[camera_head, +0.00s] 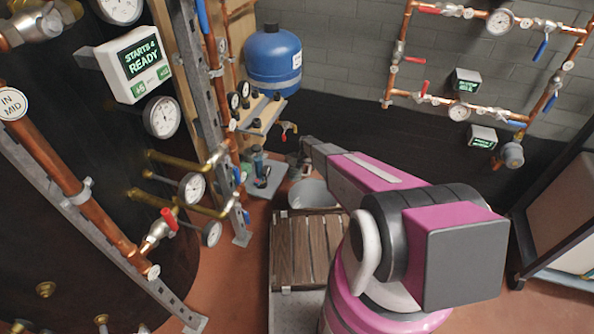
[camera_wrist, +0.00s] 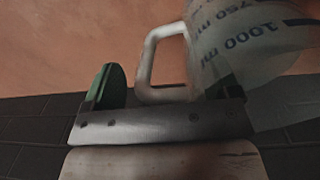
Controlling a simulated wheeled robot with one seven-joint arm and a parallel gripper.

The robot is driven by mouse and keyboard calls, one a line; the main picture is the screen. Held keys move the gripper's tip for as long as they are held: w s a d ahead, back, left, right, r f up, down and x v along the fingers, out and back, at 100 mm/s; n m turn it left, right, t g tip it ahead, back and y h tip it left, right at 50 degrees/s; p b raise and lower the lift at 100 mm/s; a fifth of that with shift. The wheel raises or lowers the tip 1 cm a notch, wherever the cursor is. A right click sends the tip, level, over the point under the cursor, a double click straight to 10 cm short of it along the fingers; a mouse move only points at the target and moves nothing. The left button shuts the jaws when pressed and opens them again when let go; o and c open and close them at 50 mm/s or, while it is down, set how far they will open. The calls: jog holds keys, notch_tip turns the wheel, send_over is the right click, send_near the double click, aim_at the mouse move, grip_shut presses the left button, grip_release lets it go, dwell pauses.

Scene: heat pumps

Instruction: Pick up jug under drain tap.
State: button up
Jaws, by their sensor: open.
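The translucent jug (camera_wrist: 240,45) with blue volume marks up to 1000 ml fills the upper right of the wrist view. Its pale loop handle (camera_wrist: 150,62) lies between the two green fingertips of my gripper (camera_wrist: 162,88). The gripper is open, and I cannot tell whether a finger touches the handle. The right finger is partly hidden by the jug. In the head view, a small tap with a red lever (camera_head: 288,127) sits below the blue tank. My gripper is small there, just below that tap, and I cannot clearly make out the jug.
A grey round bucket (camera_head: 312,194) stands below my arm, behind a wooden slatted top (camera_head: 305,250). A small pump (camera_head: 258,162) stands on a grey plate left of the gripper. Copper pipes and a metal strut (camera_head: 205,80) rise close on the left. Reddish floor (camera_head: 235,275) is clear in front.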

grip_shut()
